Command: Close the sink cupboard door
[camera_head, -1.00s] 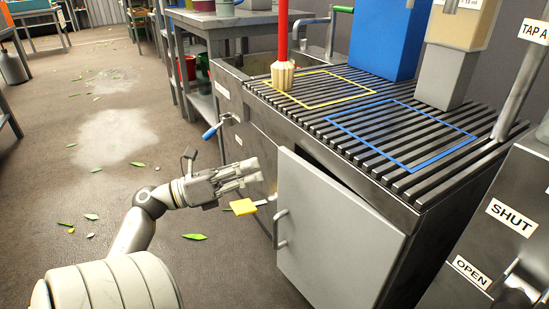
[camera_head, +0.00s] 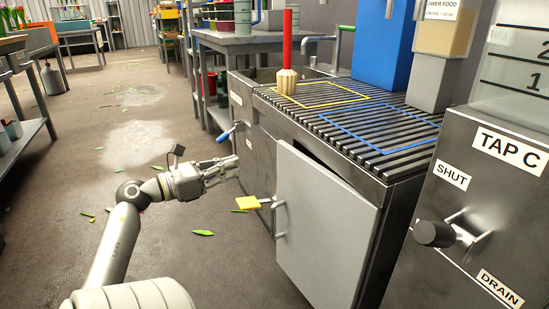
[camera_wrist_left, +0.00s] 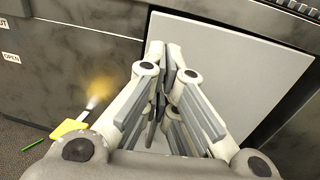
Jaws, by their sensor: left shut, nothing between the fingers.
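The sink cupboard door (camera_head: 325,230) is a plain light grey panel with a bar handle (camera_head: 280,218) near its left edge. It stands ajar, with a dark gap along its top edge below the steel sink unit (camera_head: 262,120). My left gripper (camera_head: 236,166) is shut and empty, to the left of the door and a little above the handle's height in the picture. In the left wrist view the gripper's fingers (camera_wrist_left: 166,62) overlap the grey door panel (camera_wrist_left: 225,60); I cannot tell whether they touch it. My right gripper is not in view.
A yellow paddle lever (camera_head: 248,202) sticks out left of the door, and a blue-handled lever (camera_head: 224,135) is farther back. The tap C cabinet (camera_head: 465,215) with its dark knob stands at the right. Open floor with scattered leaves (camera_head: 202,233) lies to the left.

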